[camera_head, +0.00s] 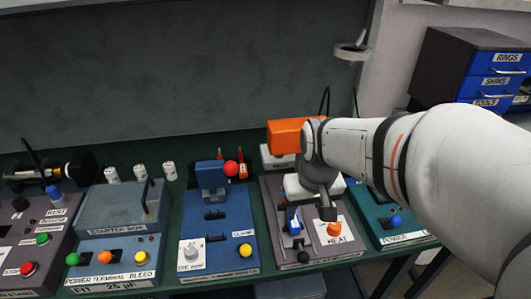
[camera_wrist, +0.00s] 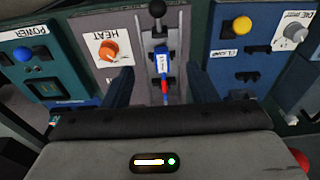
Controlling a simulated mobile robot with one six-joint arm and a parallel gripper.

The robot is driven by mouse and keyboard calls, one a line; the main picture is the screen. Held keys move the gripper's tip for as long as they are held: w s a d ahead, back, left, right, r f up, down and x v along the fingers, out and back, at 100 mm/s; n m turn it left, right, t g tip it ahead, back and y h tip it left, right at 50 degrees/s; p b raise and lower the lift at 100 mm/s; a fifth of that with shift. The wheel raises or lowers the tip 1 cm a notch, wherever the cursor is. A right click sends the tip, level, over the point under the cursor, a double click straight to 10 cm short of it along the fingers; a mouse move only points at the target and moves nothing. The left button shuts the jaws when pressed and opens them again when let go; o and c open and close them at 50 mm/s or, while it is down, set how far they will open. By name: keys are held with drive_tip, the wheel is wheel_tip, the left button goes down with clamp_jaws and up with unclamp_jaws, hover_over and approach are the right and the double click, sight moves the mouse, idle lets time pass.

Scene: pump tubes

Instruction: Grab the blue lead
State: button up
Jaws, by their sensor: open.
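The blue lead (camera_wrist: 162,62) shows in the wrist view as a small blue piece with a pale label and a red part below it. It sits on the grey HEAT panel beside the orange knob (camera_wrist: 108,50).
A black-knobbed lever (camera_wrist: 157,8) stands on the same panel, close to the lead. A blue panel (camera_head: 218,258) with a yellow button lies left, and a teal POWER panel (camera_head: 405,240) right. A starter box (camera_head: 122,208) and blue drawers (camera_head: 490,88) stand farther off.

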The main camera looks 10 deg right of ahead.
drive_tip(key=g+p, duration=0.1)
drive_tip(key=g, duration=0.1)
approach(294, 226)
drive_tip(key=w, duration=0.1)
drive_tip(key=w+f, duration=0.1)
drive_tip(key=w, duration=0.2)
drive_tip(key=shift+w+d+f, duration=0.1)
drive_tip(key=shift+f, duration=0.3)
wheel_tip(294, 226, down, 8)
drive_tip(key=shift+d+r+p, duration=0.1)
drive_tip(key=shift+d+p, duration=0.05)
drive_tip(key=shift+p, duration=0.25)
drive_tip(key=shift+s, duration=0.25)
drive_tip(key=c, duration=1.1)
